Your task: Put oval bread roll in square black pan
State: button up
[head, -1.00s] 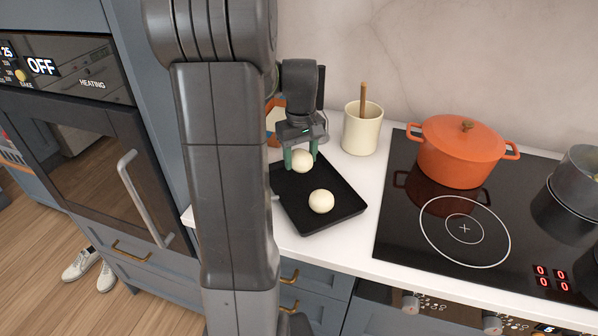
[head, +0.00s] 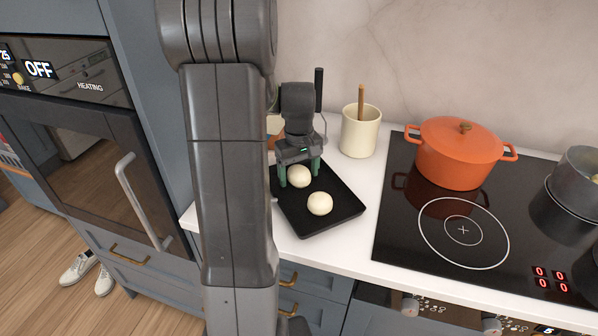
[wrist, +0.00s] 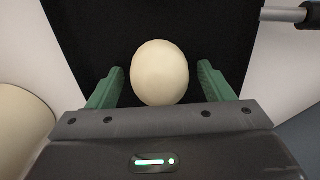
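The square black pan (head: 340,190) lies on the white counter, left of the cooktop. A pale, rounded bread roll (head: 299,177) is in its far left part, between the two green fingers of my gripper (head: 299,175). In the wrist view this roll (wrist: 160,73) has a clear gap to the finger on each side, with the dark pan (wrist: 225,35) behind it. My gripper is open around it, not holding it. A second pale roll (head: 320,203) lies in the pan, nearer the front. My arm hides the pan's left side.
A cream crock (head: 360,132) with a wooden handle stands behind the pan. An orange lidded pot (head: 462,152) and a grey pot (head: 578,180) stand on the black cooktop (head: 430,245). The marble wall is close behind. A metal rod (wrist: 283,15) shows in the wrist view.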

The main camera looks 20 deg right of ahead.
aim_at(299, 169)
notch_tip(299, 169, up, 12)
jog(key=shift+r+p, duration=0.15)
jog(key=shift+p, duration=0.15)
dwell(0.3)
dwell(1.3)
